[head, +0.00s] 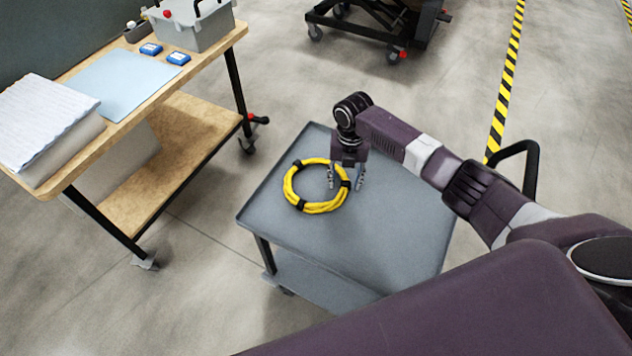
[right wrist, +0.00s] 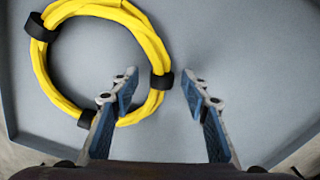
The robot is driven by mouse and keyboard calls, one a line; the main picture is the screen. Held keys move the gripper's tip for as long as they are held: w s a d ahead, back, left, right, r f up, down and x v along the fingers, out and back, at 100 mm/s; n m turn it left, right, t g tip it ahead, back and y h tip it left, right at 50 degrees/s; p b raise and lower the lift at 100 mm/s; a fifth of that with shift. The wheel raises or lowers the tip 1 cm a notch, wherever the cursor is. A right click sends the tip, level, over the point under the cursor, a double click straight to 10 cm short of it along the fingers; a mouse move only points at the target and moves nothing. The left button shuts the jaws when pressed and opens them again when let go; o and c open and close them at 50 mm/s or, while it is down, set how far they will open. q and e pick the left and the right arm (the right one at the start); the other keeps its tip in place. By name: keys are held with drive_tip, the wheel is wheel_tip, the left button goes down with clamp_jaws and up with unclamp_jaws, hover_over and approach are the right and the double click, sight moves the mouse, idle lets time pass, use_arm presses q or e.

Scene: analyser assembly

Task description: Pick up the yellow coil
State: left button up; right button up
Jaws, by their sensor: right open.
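The yellow coil (head: 317,208) lies flat on the grey cart top (head: 391,232), near its left side. It is a ring of cable with several black bands. My right gripper (head: 345,186) is over the coil's right side, pointing down, with its fingers apart. In the right wrist view the coil (right wrist: 152,42) fills the upper left. There the open fingers of my right gripper (right wrist: 161,88) stand either side of the coil's right edge, near a black band (right wrist: 162,81). Nothing is held. Whether the fingertips are at the coil's height is hard to tell. My left gripper is not in view.
The cart top has a raised rim and is clear to the right of the coil. A wooden workbench (head: 190,60) at left holds a white stack (head: 45,115), a blue mat (head: 122,82), small blue boxes (head: 178,58) and a grey case (head: 195,24).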

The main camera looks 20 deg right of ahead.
drive_tip(key=shift+f, duration=0.35)
drive_tip(key=shift+c, duration=0.3)
clamp_jaws()
